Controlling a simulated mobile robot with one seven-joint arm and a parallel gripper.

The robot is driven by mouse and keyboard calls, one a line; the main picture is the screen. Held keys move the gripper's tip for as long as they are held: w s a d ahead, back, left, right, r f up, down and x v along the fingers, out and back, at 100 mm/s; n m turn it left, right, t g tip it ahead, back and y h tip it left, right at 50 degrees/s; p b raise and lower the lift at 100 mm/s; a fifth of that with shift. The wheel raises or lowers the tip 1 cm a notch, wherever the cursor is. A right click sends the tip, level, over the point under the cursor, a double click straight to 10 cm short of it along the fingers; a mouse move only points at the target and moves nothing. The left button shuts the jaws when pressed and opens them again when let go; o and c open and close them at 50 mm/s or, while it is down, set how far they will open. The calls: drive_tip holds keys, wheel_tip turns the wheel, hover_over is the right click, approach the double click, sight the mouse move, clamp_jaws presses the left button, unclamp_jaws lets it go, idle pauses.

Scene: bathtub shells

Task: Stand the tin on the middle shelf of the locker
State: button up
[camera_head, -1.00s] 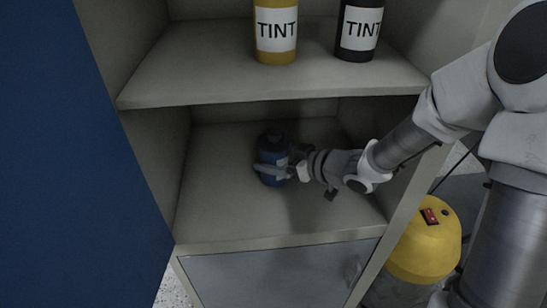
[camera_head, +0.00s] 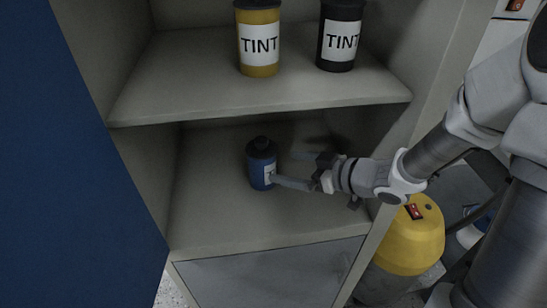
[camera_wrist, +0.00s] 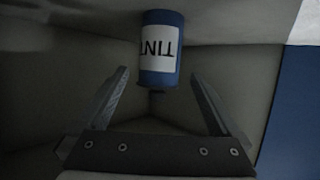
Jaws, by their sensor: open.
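The blue tin (camera_head: 261,165) with a dark cap and a white label stands upright on the middle shelf (camera_head: 215,222) of the locker, below the shelf with the other tins. It also shows in the wrist view (camera_wrist: 160,55), upside down there, beyond the fingertips, with its label reading TINT. My gripper (camera_head: 296,170) is to the right of the tin, inside the locker opening. In the wrist view its two fingers (camera_wrist: 160,78) are spread wide and nothing is between them. The tin is apart from the gripper's grip.
A yellow tin (camera_head: 259,45) and a black tin (camera_head: 339,40) stand on the shelf above. The open blue door (camera_head: 80,170) is at the left. A grey drawer front (camera_head: 270,275) is below. A yellow machine (camera_head: 410,240) stands on the floor at the right.

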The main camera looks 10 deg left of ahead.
drive_tip(key=shift+v, duration=1.45)
drive_tip(key=shift+w+p, duration=0.1)
drive_tip(key=shift+p, duration=0.3)
